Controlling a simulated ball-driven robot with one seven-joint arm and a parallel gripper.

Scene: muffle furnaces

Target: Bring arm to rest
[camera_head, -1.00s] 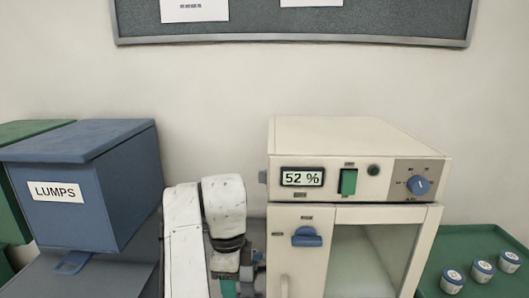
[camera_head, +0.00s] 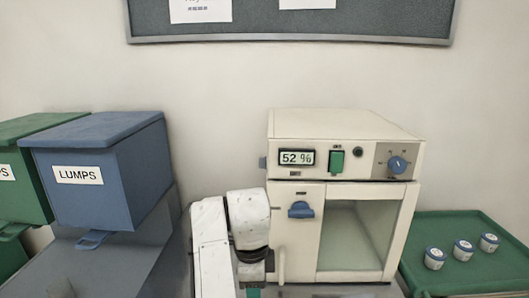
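My white arm (camera_head: 228,240) rises from the bottom edge, folded, just left of the furnace's front. Its dark wrist part sits low beside the furnace's lower left. My gripper's fingers are not visible; they are below the frame or hidden by the arm. The cream muffle furnace (camera_head: 345,125) stands to the right of the arm, its display (camera_head: 297,158) reading 52 %. A blue latch (camera_head: 301,210) is on its front, beside an open-looking or glazed chamber (camera_head: 350,240) that appears empty.
A blue bin marked LUMPS (camera_head: 95,185) and a green bin (camera_head: 20,185) stand at the left. A green tray (camera_head: 455,220) at the right holds three small white jars with blue lids (camera_head: 463,250). A notice board (camera_head: 350,22) hangs on the wall behind.

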